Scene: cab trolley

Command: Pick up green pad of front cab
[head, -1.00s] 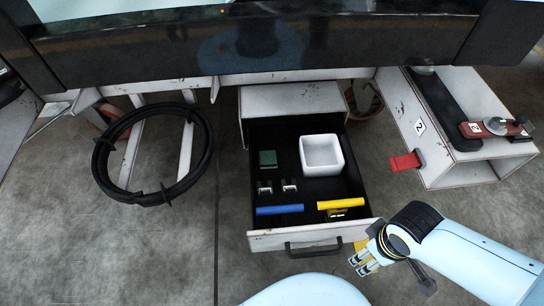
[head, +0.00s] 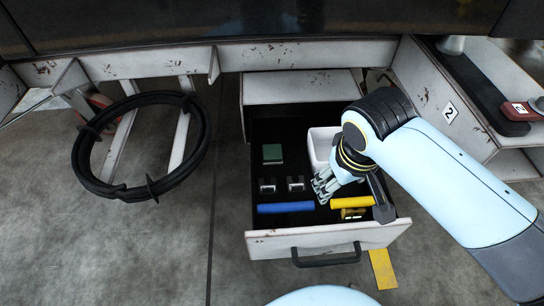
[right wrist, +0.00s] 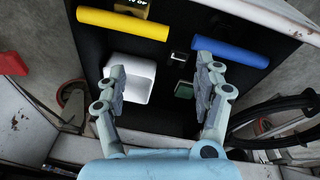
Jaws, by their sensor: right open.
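The green pad (head: 272,154) lies flat on the dark floor of the open drawer (head: 275,246), toward its back left. It also shows in the right wrist view (right wrist: 184,90), between my fingers and close to the finger on the right side of that picture. My right gripper (head: 325,186) is over the drawer, right of the pad and in front of the white box (head: 318,146), which my arm partly hides. In the right wrist view the right gripper (right wrist: 160,82) is open with nothing between its fingertips. My left gripper is not in view.
Two small dark metal pieces (head: 281,185) sit in front of the pad. A blue cylinder (head: 286,208) and a yellow one (head: 352,202) lie near the drawer front. A black hose ring (head: 85,178) is at left; a white cabinet stands at right.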

